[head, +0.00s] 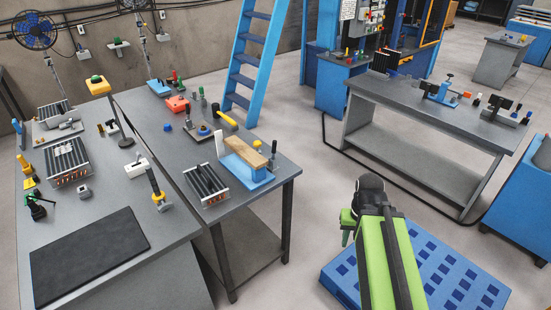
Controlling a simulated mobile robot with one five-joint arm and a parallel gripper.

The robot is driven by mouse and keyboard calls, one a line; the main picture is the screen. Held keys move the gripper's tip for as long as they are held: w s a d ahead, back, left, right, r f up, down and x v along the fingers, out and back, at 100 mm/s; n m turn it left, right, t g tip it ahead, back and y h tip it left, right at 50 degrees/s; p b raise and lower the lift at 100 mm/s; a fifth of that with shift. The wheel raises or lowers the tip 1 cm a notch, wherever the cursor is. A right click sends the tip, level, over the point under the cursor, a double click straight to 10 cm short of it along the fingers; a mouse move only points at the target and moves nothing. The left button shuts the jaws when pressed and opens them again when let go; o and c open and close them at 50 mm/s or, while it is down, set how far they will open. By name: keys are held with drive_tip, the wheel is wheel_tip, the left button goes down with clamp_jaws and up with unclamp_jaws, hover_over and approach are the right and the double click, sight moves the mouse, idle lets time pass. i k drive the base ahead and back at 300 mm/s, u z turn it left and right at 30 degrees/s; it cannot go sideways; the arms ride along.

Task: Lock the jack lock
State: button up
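I cannot pick out the jack lock for certain; the fixtures are small at this distance. A blue clamp-like fixture (441,93) with an upright screw stands on the grey table at the right. Another blue fixture (244,160) with a wooden block on top sits on the nearer table at the left. My green and black arm is at the lower right of the middle. My gripper (346,226) seems to be the small green part at its left; its fingers are not clear. It is over the floor, apart from both tables.
A grey bench (150,265) with a black mat (88,257) fills the left. A blue slotted pallet (450,270) lies on the floor under my arm. A blue ladder (252,55) stands at the back. Open floor (318,190) lies between the tables.

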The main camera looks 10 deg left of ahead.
sight(274, 142)
drive_tip(key=u, duration=0.6)
drive_tip(key=i, duration=1)
drive_tip(key=u, duration=1.3)
drive_tip(key=i, duration=0.35)
drive_tip(key=u, duration=0.75)
drive_tip(key=k, duration=0.8)
drive_tip(key=u, duration=0.1)
